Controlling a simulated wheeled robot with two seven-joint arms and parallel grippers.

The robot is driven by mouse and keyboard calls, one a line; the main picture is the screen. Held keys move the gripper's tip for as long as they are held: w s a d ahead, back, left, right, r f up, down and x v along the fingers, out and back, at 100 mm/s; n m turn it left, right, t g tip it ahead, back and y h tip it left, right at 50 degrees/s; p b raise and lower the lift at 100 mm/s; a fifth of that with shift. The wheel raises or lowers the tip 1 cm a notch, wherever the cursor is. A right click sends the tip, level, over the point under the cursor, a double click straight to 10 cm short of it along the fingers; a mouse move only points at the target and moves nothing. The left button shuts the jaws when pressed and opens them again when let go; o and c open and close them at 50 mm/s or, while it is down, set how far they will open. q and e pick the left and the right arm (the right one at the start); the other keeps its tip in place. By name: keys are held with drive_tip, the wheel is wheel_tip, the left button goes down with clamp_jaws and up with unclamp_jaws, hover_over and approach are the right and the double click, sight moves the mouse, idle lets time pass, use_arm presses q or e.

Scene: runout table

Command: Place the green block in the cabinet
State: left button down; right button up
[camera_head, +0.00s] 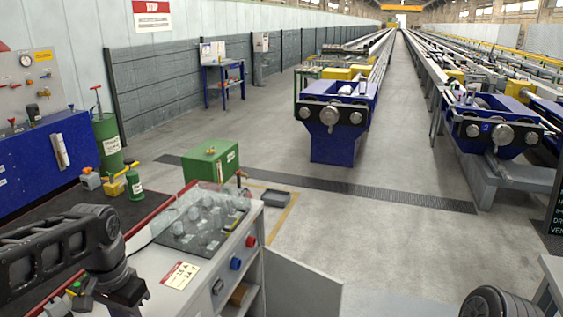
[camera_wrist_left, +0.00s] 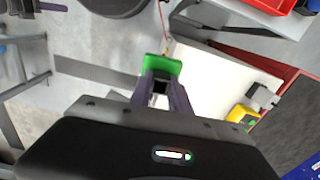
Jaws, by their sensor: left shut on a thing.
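In the left wrist view, the green block (camera_wrist_left: 163,65) sits between the fingertips of my left gripper (camera_wrist_left: 162,84), which is shut on it. In the head view my left arm comes in at the lower left; its fingertips and the block cannot be made out there. The white-grey cabinet (camera_head: 252,262) stands at the bottom middle of the head view, its front open on a shelf and its door (camera_head: 302,287) swung out to the right. Most of its inside is hidden. My right gripper is not in view.
A clear cover (camera_head: 205,215) lies over parts on the cabinet's top, beside red and blue buttons. A green box (camera_head: 211,163) stands on the floor behind. A blue bench (camera_head: 45,165) is at the left. Floor right of the door is clear.

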use_arm(q)
drive_tip(key=w+d+f+n, duration=0.2)
drive_tip(key=w+d+f, duration=0.7)
drive_tip(key=w+d, duration=0.2)
drive_tip(key=shift+d+n, duration=0.3)
drive_tip(key=shift+d, duration=0.15)
drive_tip(key=shift+r, duration=0.1)
idle(0.9)
idle(0.4)
